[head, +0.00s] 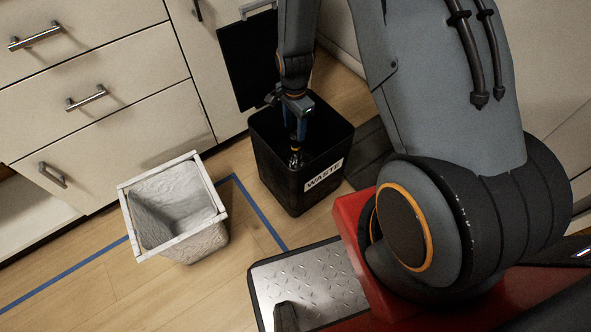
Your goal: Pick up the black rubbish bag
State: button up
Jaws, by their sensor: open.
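A black open-topped bin (287,189) with a white "WASTE" label stands on the floor in front of the cabinets. My gripper (296,154) points down through its opening, with the fingertips inside the bin. The gripper is open. The bin's inside is very dark, and I cannot make out a black rubbish bag clearly. Small glossy glints show around the fingertips, but I cannot tell whether they belong to a bag or to the gripper. I cannot tell whether the fingers touch anything.
A white-rimmed bin (207,241) with a pale crinkled liner stands to the left. Cream drawers (110,60) with metal handles are behind. A black panel (246,62) stands upright behind the black bin. Blue tape (258,210) marks the wooden floor. Bare floor lies at lower left.

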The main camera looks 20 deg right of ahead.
aim_at(295, 141)
notch_tip(295, 141, down, 7)
jog(key=shift+s+d+f+b, duration=0.1)
jog(key=shift+s+f+b, duration=0.05)
jog(key=shift+b, duration=0.95)
grip_shut()
dwell(0.7)
